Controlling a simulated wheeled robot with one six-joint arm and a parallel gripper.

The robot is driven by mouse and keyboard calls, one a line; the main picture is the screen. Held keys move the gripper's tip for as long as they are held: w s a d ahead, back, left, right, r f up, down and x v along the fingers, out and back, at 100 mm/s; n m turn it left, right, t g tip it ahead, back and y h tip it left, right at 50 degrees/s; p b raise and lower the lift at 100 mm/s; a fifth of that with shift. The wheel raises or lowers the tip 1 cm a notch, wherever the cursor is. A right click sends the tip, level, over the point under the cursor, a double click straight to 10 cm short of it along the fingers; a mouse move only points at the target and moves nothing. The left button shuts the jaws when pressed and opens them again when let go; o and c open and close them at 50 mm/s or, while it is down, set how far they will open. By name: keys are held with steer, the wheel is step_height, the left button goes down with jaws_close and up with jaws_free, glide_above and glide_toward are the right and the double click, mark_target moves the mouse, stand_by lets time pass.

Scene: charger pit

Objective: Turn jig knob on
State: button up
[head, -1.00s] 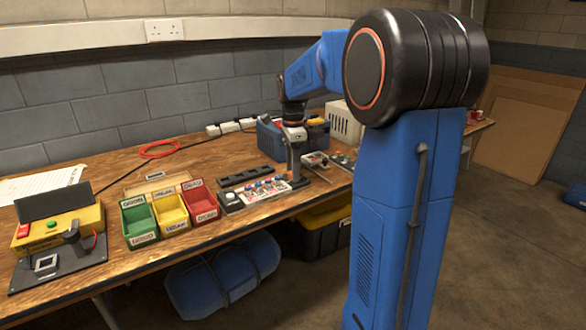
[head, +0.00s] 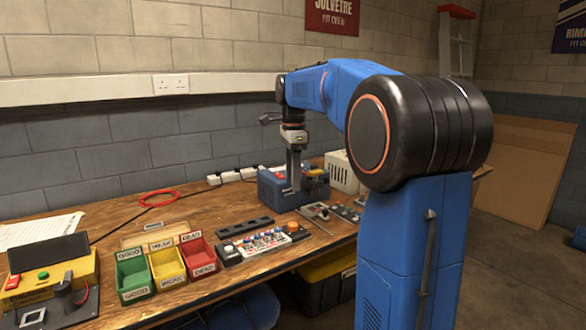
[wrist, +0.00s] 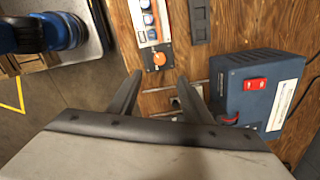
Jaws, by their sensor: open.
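An orange knob (head: 292,226) sits at the right end of a white board (head: 262,242) carrying several blue and red knobs. The orange knob also shows in the wrist view (wrist: 158,58), just past my fingertips. Its pointer or setting is too small to tell. My gripper (head: 293,188) hangs pointing down above the bench, in front of the blue box in the head view. In the wrist view its two fingers (wrist: 160,77) are apart, with nothing held between them and apart from the knob.
A blue box (wrist: 262,85) with a red switch stands right of my fingers in the wrist view. Dark slotted strips (head: 244,227) lie behind the board. Green, yellow and red bins (head: 200,258) and a yellow box (head: 50,282) stand to the left.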

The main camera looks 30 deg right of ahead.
steer(key=shift+r, duration=1.5)
steer(key=s+a+f+n+t, duration=0.1)
steer(key=s+a+f+n, duration=0.2)
steer(key=s+a+n, duration=0.4)
steer(key=s+a+f+n+t, duration=0.1)
steer(key=s+a+f+n, duration=0.3)
steer(key=s, duration=0.5)
steer(key=s+a+f+n+t, duration=0.1)
steer(key=s+a+f+n, duration=0.1)
steer(key=s+f+n, duration=0.3)
steer(key=s+a+f+n+t, duration=0.1)
steer(key=s+a+f+n, duration=0.1)
steer(key=s+f+n, duration=0.3)
steer(key=s+f, duration=0.4)
steer(key=s, duration=0.1)
steer(key=shift+a+n+t, duration=0.3)
steer(key=shift+a+t, duration=0.05)
steer(key=shift+t, duration=0.05)
